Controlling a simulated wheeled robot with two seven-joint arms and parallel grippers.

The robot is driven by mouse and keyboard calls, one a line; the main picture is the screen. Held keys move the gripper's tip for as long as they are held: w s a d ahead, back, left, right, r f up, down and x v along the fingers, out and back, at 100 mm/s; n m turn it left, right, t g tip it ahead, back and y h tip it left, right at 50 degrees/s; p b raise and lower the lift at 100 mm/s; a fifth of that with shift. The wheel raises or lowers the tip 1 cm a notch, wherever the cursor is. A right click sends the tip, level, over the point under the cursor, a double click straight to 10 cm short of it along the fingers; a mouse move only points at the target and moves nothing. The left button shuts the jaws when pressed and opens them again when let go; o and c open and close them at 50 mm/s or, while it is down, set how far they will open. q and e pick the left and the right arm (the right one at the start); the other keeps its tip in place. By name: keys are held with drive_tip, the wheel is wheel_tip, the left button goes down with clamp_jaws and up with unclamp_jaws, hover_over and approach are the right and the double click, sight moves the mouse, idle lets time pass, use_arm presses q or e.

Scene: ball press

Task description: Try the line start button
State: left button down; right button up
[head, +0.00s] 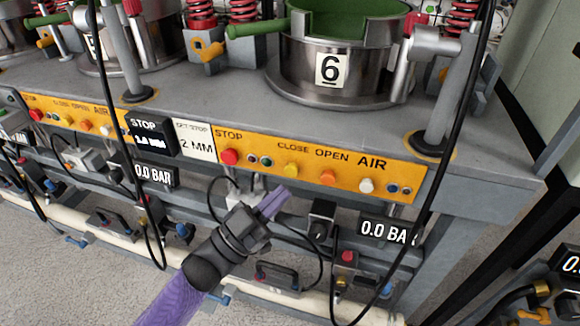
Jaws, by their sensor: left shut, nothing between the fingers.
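An orange control panel (325,166) runs along the press bench front, marked STOP, CLOSE, OPEN and AIR. It carries a red button (230,157), a yellow button (291,170), an orange button (328,178) and a white button (367,185). I see no label reading line start, so I cannot tell which button that is. My left gripper (277,202) is shut and empty, in front of and below the panel, apart from the buttons in the picture. My right gripper is not in view.
Press station 6 (332,90) stands on the grey bench top (220,108). Below the panel are a 0.0 BAR display (387,231), a small box with a red knob (345,262), hanging black cables and a pale pipe (290,297). Grey floor (60,285) is clear at lower left.

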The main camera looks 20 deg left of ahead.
use_arm(q)
drive_tip(key=s+p, duration=0.1)
drive_tip(key=s, duration=0.2)
idle(0.5)
